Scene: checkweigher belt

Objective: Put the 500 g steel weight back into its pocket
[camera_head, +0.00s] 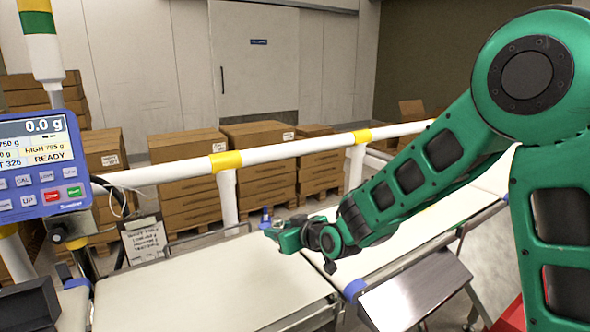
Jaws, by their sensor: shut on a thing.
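My gripper (284,236) is over the far part of the pale belt, near the gap between two belt sections. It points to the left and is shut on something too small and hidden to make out. The 500 g steel weight cannot be told apart anywhere in this view. Its pocket is not recognisable either. A dark box-like thing (28,304) is cut off at the lower left corner, and its inside does not show.
A blue display unit (40,160) at the left reads 0.0 g and READY. The near belt (190,290) is bare. A white rail (300,152) with yellow bands runs behind it. A sloped steel cover (415,292) lies below my arm. Stacked cartons (185,160) stand behind.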

